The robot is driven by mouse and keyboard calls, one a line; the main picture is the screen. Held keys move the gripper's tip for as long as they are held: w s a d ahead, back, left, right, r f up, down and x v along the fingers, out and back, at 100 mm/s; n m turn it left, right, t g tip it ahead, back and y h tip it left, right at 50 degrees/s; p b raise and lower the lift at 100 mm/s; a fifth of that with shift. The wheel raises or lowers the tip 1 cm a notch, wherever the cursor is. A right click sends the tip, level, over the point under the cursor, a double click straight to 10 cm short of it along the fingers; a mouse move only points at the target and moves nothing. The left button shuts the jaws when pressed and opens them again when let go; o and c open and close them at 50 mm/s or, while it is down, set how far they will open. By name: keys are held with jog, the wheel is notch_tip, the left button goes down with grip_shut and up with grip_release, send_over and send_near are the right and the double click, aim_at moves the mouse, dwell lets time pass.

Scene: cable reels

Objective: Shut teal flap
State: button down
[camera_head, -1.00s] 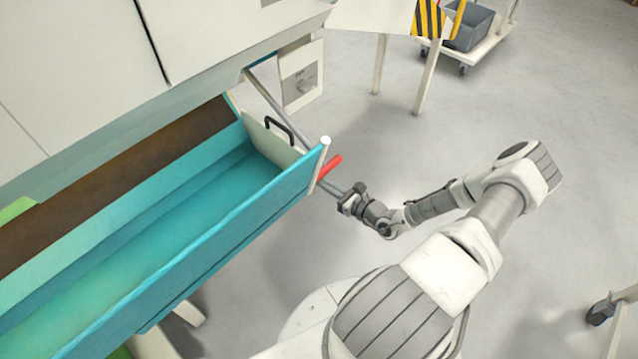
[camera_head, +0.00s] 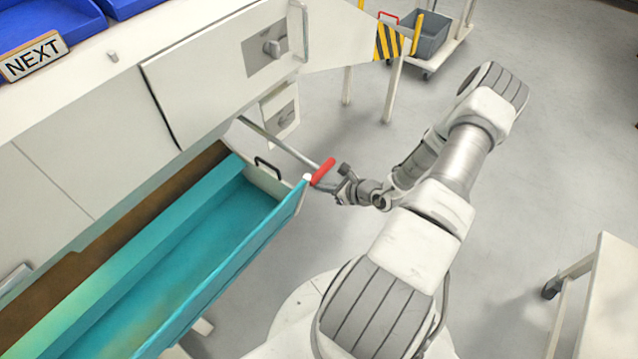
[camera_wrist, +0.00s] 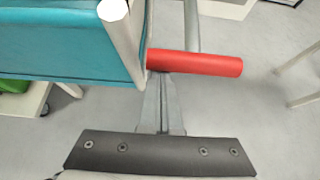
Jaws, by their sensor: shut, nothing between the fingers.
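The teal flap (camera_head: 232,255) is a long trough-like panel hanging open from the white machine, with a pale end plate and a black handle (camera_head: 268,168). A red grip (camera_head: 323,171) sticks out from its right end. In the wrist view the teal flap (camera_wrist: 60,45) fills the upper left and the red grip (camera_wrist: 200,64) lies across the middle. My gripper (camera_head: 338,188) is shut and empty beside the red grip. In the wrist view its fingertips (camera_wrist: 162,80) sit just below the grip's left part; whether they touch it I cannot tell.
A grey metal bar (camera_head: 275,140) runs from the machine to the flap's end. A white table with a striped edge (camera_head: 388,42) and a cart with a grey bin (camera_head: 425,38) stand behind. Another white table (camera_head: 610,300) is at right. The floor between is clear.

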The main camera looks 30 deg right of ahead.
notch_tip(320, 180, up, 16)
jog(key=w+g+h+p, duration=0.1)
jog(key=g+p, duration=0.3)
jog(key=p, duration=0.7)
jog(key=shift+a+r+h+p, duration=0.2)
jog(key=shift+h+p, duration=0.1)
jog(key=shift+p, duration=0.05)
jog(key=shift+w+r, duration=0.1)
jog(key=shift+w, duration=0.1)
